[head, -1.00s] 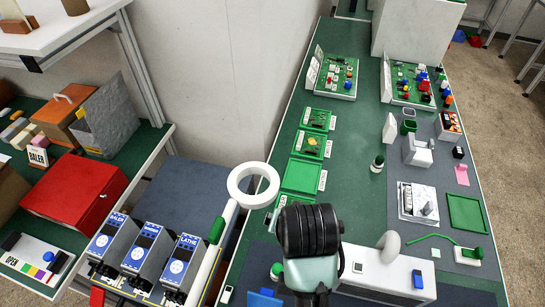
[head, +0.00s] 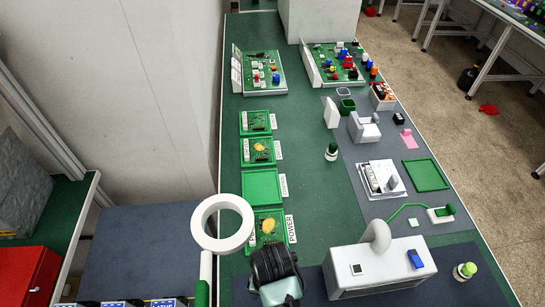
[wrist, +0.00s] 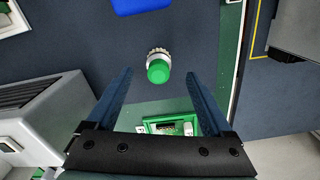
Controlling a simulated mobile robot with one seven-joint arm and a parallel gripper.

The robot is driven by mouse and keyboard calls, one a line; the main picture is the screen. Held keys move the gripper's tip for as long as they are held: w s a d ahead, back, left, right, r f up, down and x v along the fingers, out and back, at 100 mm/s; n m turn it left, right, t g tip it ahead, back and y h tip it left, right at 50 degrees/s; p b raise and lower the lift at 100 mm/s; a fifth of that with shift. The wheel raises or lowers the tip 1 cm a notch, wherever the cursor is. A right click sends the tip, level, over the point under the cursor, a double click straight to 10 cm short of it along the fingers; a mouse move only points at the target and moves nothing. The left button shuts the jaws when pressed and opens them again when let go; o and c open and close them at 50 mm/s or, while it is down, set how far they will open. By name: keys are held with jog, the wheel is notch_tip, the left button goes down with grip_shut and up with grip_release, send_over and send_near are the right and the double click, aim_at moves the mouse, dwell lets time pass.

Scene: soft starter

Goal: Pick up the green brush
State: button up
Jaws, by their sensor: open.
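In the wrist view, a small round piece with a green cap and a pale toothed ring, which looks like the green brush (wrist: 158,70), stands on the dark blue mat. My gripper (wrist: 159,77) is open, its two dark blue fingers on either side of the piece in the picture. Nothing is held, and I cannot tell how far above it the fingers are. In the head view my dark wrist (head: 275,268) shows at the bottom, but my fingertips and this piece do not.
A blue item (wrist: 140,5) lies beyond the piece, a white-grey box (wrist: 45,115) is at left, and a green tray (wrist: 180,108) is below. The green bench's middle is mostly clear.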

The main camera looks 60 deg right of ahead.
jog(key=shift+d+f+p, duration=0.15)
jog(key=shift+f+p, duration=0.25)
jog(key=shift+f, duration=2.3)
grip_shut()
